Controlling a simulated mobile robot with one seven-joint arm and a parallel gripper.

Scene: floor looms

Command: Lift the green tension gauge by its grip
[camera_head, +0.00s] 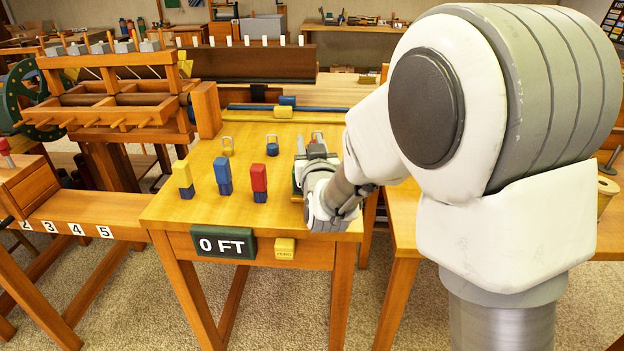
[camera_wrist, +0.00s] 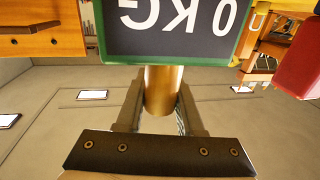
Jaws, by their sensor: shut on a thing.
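The green tension gauge (camera_wrist: 150,43) fills the top of the wrist view. It has a green frame and a dark face with white "0 KG" lettering, seen upside down. Its brass-coloured cylindrical grip (camera_wrist: 162,92) runs down from the frame. My gripper (camera_wrist: 160,100) is shut on this grip, one finger on each side. In the head view my gripper (camera_head: 317,150) is over the right side of the wooden table, and my arm hides most of the gauge. I cannot tell whether the gauge is clear of the tabletop.
Yellow-blue (camera_head: 184,179), blue (camera_head: 223,175) and red-blue (camera_head: 259,183) block stacks stand on the table (camera_head: 210,217) to the left. Small ringed weights (camera_head: 272,146) stand behind them. A "0 FT" sign (camera_head: 226,246) is on the table front. A wooden loom (camera_head: 110,100) stands at left.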

